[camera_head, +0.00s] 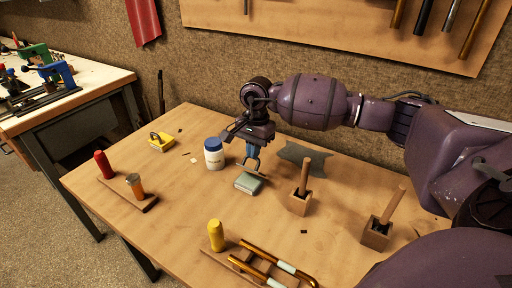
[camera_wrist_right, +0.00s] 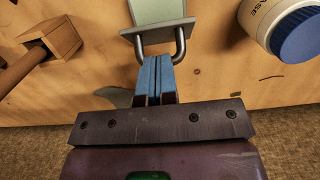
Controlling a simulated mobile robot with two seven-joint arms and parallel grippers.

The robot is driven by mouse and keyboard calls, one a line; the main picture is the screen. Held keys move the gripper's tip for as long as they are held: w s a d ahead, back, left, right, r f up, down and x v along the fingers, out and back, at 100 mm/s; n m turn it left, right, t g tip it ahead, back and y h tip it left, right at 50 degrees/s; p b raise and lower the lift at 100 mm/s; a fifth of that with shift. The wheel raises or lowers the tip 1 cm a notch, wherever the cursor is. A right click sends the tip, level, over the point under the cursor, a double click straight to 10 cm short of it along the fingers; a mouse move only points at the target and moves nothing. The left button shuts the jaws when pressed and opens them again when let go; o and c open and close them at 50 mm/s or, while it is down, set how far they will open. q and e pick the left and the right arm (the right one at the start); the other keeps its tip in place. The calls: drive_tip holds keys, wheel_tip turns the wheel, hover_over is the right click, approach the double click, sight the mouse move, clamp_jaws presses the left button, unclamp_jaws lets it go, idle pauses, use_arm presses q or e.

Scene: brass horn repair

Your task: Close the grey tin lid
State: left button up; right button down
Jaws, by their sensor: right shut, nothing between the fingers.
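The small grey tin (camera_head: 249,184) sits on the wooden table near its middle. Its pale grey-green top also shows at the top of the right wrist view (camera_wrist_right: 158,10). A curved metal loop (camera_wrist_right: 181,44) shows between the tin's near edge and my fingertips. My right gripper (camera_head: 252,160) points down just behind the tin, its blue fingers together and empty. In the right wrist view the fingertips (camera_wrist_right: 154,62) are at the loop; I cannot tell whether they touch it. How far the lid is open is unclear. My left gripper is not in view.
A white jar with a blue cap (camera_head: 214,154) stands left of the tin. A wooden block with an upright handle (camera_head: 300,203) stands to the right, and a grey flat piece (camera_head: 303,158) lies behind. Brass tubes (camera_head: 262,262) and a yellow bottle (camera_head: 216,235) are in front.

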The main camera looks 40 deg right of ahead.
drive_tip(key=shift+s+a+t+h, duration=0.25)
drive_tip(key=shift+a+t+h, duration=0.05)
drive_tip(key=shift+a+h, duration=0.45)
drive_tip(key=shift+s+a+f+t+h, duration=0.25)
drive_tip(key=shift+a+h, duration=0.15)
drive_tip(key=shift+h, duration=0.15)
drive_tip(key=shift+s+a+f+t+h, duration=0.1)
drive_tip(key=shift+a+f+t+h, duration=0.1)
drive_tip(key=shift+a+h, duration=0.25)
drive_tip(key=shift+s+a+f, duration=0.4)
drive_tip(key=shift+a+f, duration=0.25)
drive_tip(key=shift+a, duration=0.15)
drive_tip(key=shift+s+a+f, duration=0.1)
drive_tip(key=shift+a+f, duration=0.25)
drive_tip(key=shift+d, duration=0.1)
